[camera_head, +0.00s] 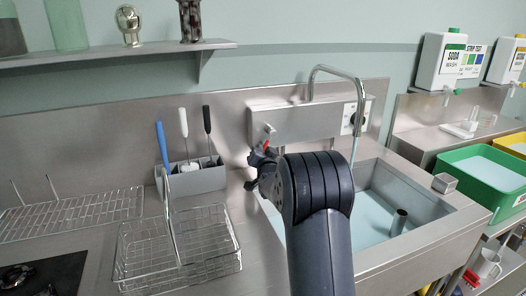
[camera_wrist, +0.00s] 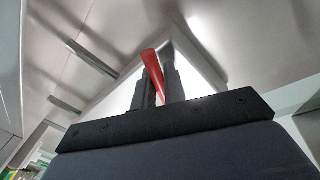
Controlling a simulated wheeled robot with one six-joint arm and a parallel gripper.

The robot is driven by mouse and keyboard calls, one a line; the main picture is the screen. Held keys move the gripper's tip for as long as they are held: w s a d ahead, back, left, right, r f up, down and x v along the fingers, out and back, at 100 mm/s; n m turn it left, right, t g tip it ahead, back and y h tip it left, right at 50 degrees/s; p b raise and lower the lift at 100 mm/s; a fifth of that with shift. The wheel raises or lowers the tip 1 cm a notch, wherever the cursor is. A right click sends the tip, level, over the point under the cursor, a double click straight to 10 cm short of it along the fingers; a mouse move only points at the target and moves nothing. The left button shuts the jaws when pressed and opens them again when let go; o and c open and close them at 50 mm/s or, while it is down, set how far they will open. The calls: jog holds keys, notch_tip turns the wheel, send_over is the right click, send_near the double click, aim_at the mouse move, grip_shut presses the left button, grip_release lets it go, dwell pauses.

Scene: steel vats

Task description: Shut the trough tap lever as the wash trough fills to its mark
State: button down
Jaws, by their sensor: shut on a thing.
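The trough tap lever is red; in the wrist view the lever (camera_wrist: 152,68) stands between the two black fingers of my gripper (camera_wrist: 160,88), which is shut on it. In the head view only a bit of the red lever (camera_head: 267,144) shows above my gripper (camera_head: 262,158), at the left end of the steel tap panel (camera_head: 290,124). The spout (camera_head: 340,72) arches over the wash trough (camera_head: 437,216), with a stream at its end. Pale blue water (camera_head: 375,222) lies in the trough around an upright pipe (camera_head: 399,222). My arm hides the trough's left part; I cannot make out the fill mark.
A wire basket (camera_head: 180,252) and a grey tool holder (camera_head: 195,178) with brushes stand left of my arm. A wire rack (camera_head: 75,215) is further left. A green tub (camera_head: 478,180) and a soda dispenser (camera_head: 440,62) are at right.

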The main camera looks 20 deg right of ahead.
jog(key=f+n+b, duration=0.1)
jog(key=b, duration=0.2)
jog(key=shift+d, duration=0.35)
jog(key=shift+d+n+b, duration=0.25)
jog(key=shift+n+b, duration=0.25)
jog(key=shift+b, duration=0.35)
jog(key=shift+d+r+n+t+b, duration=0.2)
jog(key=shift+n+t+b, duration=0.1)
jog(key=shift+n+b, duration=0.1)
jog(key=c, duration=1.5)
grip_release()
jog(key=shift+c, duration=0.2)
jog(key=b+v, duration=0.1)
jog(key=v, duration=1)
jog(key=shift+w, duration=0.1)
